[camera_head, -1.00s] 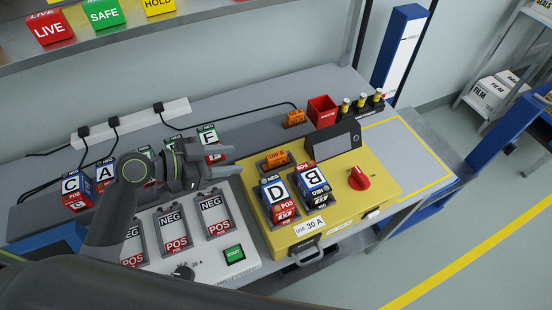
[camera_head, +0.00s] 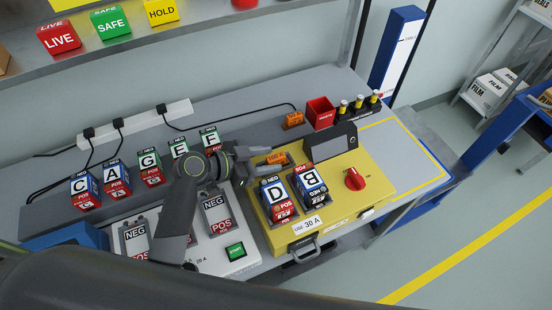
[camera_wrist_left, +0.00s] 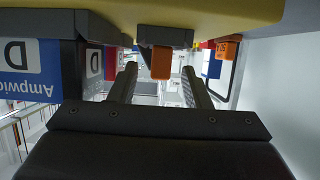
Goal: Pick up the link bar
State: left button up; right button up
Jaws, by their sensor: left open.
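The link bar appears to be the orange piece (camera_head: 277,158) in a dark holder at the back left of the yellow box (camera_head: 330,215). In the left wrist view an orange end (camera_wrist_left: 161,64) shows under a dark bracket, between the finger lines. My left gripper (camera_head: 270,161) is open beside it, reaching in from the left, and partly covers it. In the left wrist view its fingers (camera_wrist_left: 159,78) stand apart with nothing clearly gripped. Whether they touch the orange piece cannot be told. My right gripper is not in view.
Battery blocks D (camera_head: 278,199) and B (camera_head: 311,184) stand on the yellow box close to the gripper. Another orange piece (camera_head: 293,119) lies near a red bin (camera_head: 321,111). Several lettered blocks line the bench at left. A red knob (camera_head: 355,179) is at right.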

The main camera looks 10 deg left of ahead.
pick_arm(q)
jog(key=shift+w+d+f, duration=0.25)
jog(key=shift+d, duration=0.1)
grip_shut()
jog(key=shift+r, duration=0.1)
